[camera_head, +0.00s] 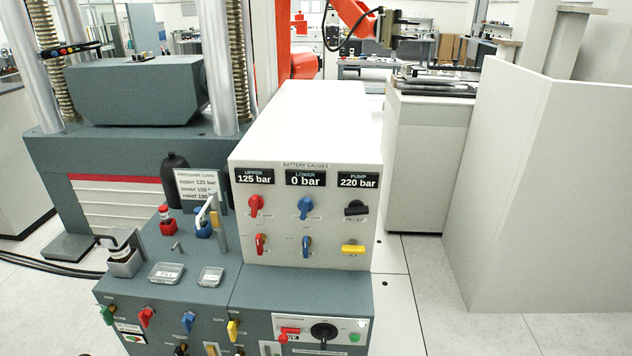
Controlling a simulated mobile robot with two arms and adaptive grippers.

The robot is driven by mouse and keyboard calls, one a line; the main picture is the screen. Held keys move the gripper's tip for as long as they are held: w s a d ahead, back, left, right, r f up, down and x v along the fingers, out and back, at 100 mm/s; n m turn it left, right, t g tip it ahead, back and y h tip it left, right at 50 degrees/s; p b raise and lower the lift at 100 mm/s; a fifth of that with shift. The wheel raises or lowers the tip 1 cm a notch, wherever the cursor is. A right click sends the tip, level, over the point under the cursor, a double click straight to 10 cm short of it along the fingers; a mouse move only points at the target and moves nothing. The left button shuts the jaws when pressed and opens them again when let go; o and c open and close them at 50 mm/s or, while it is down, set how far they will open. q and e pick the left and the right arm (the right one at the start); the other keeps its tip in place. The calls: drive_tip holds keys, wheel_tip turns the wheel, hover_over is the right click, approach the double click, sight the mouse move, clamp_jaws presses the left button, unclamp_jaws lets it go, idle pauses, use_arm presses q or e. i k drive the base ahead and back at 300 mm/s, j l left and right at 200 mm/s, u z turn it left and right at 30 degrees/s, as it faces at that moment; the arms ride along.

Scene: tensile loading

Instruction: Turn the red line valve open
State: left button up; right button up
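Several red handles are in the head view, and I cannot tell by label which is the red line valve. On the white gauge box (310,130), a red knob (255,206) sits under the "UPPER 125 bar" display, with a red lever (261,243) below it, tilted near upright. On the grey front panel a red handle (146,317) sits at the left, between a green and a blue one. A red lever (288,332) lies about level on the lower right panel. Neither of my grippers shows.
Blue levers (305,207), a black knob (355,208) and a yellow handle (353,249) share the gauge panel. A pressure card (197,185), bottle (175,180) and small trays (166,273) stand on the grey bench. A white partition (548,190) is at right; floor before it is clear.

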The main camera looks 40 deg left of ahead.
sight(259, 238)
drive_tip(key=u, duration=1.5)
